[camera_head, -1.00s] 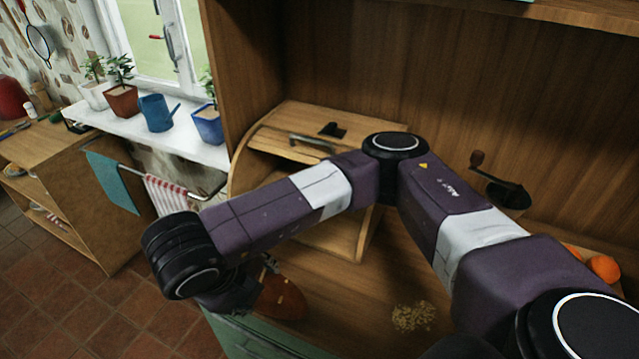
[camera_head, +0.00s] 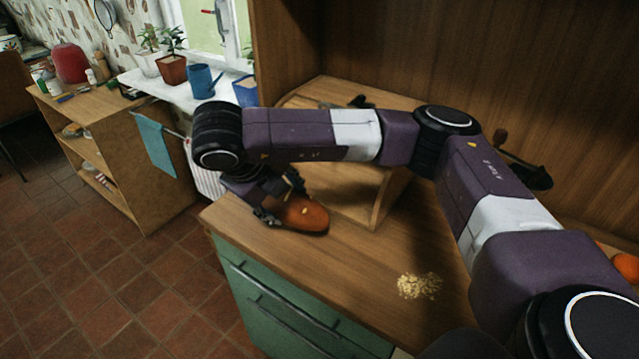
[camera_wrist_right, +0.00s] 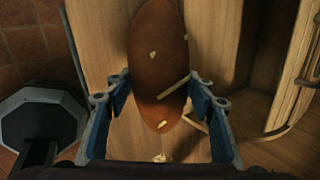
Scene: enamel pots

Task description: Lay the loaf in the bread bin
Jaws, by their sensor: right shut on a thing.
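The loaf (camera_head: 305,215) is a brown oval with pale marks. My right gripper (camera_head: 280,203) is shut on it near the counter's left edge, just in front of the bread bin. Whether the loaf touches the counter is unclear. In the right wrist view the loaf (camera_wrist_right: 158,50) lies lengthwise between the two blue fingers of the gripper (camera_wrist_right: 160,95). The wooden bread bin (camera_head: 381,195) stands behind my right arm, which hides much of it. Its curved, slatted side (camera_wrist_right: 290,75) and shaded opening show at the right of the wrist view. My left gripper is out of view.
Crumbs or flakes (camera_head: 419,285) lie on the wooden counter (camera_head: 350,270), which is bare around them. A dark hand mill (camera_head: 525,170) and oranges (camera_head: 627,267) are at the right.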

